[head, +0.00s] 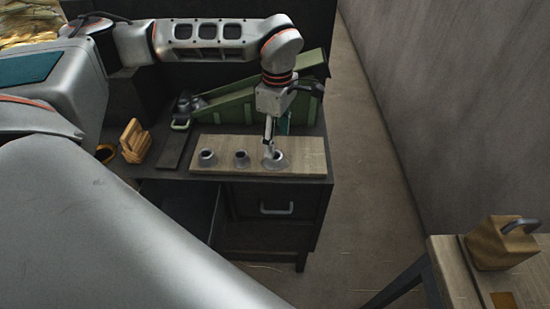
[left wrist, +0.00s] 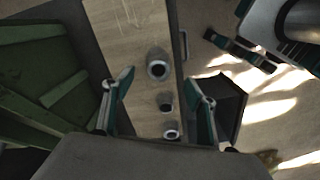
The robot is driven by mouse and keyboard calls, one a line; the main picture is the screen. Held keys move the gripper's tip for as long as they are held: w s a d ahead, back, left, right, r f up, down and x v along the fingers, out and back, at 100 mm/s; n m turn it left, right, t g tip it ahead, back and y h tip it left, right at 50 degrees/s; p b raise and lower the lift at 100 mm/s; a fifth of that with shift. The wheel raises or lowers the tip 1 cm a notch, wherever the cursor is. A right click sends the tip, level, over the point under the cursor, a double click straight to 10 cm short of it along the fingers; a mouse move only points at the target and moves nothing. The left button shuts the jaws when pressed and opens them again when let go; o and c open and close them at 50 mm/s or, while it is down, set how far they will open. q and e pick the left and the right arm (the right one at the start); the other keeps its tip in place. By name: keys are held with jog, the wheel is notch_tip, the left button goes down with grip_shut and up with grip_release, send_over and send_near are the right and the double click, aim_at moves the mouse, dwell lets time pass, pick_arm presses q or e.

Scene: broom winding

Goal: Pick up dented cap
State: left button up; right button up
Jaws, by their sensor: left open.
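Three grey ring-shaped caps stand in a row on a pale wooden board (head: 310,150): a left cap (head: 207,158), a middle cap (head: 241,158) and a right cap (head: 275,160). I cannot tell which one is dented. My left gripper (head: 269,146) points down over the right cap and partly hides it. In the left wrist view my left gripper (left wrist: 160,98) is open and empty. There the right cap (left wrist: 157,69) lies just past the fingertips, and the other two caps show between the fingers. My right gripper is not in view.
A green sloped frame (head: 240,100) stands behind the board. A second table at lower right holds a wooden block with a grey handle (head: 500,243). Open floor (head: 370,180) lies between.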

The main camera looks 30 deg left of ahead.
aim_at(281, 163)
pick_arm(q)
jog(key=f, duration=0.7)
jog(key=shift+a+f, duration=0.2)
jog(key=shift+a, duration=0.15)
jog(key=c, duration=0.9)
